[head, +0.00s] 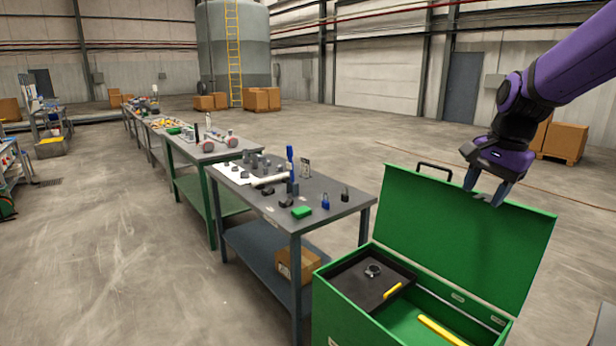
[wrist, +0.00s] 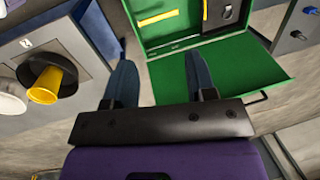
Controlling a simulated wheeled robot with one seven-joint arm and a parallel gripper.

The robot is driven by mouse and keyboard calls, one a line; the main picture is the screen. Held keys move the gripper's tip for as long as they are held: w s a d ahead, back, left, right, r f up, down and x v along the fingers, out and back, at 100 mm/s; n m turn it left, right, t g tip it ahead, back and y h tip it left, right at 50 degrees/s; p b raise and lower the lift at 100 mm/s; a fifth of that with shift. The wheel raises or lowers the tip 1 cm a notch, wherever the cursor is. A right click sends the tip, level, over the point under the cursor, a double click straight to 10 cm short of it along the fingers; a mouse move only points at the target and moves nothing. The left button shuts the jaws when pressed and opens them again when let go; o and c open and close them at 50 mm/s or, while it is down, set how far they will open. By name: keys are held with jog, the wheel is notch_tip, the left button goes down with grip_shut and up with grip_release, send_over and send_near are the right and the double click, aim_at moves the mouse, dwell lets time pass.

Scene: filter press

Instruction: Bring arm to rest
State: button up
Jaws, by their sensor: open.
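My purple arm reaches in from the upper right in the head view. My gripper (head: 487,188) is at its end, pointing down in front of the raised lid of the green toolbox (head: 465,240). In the wrist view my gripper (wrist: 162,85) shows two blue-grey fingers spread apart with nothing between them. The open green lid (wrist: 235,85) lies beyond and beside the fingers. Whether the fingers touch the lid cannot be told, though a gap seems to show.
The toolbox holds a dark tray (head: 350,285) with a round item, and yellow tools. A grey workbench (head: 340,208) with padlocks stands left of it. In the wrist view a grey cabinet (wrist: 75,40) with a yellow cup (wrist: 46,86) is at left. Open floor lies behind.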

jog(key=s+a+r+n+t, duration=0.1)
jog(key=s+n, duration=0.4)
jog(key=s, duration=0.7)
jog(key=s+a+r+n+t+h, duration=0.1)
jog(key=s+n, duration=0.5)
jog(key=s, duration=0.6)
jog(key=shift+a+r+t, duration=0.4)
jog(key=shift+a+t, duration=0.4)
jog(key=shift+a, duration=0.05)
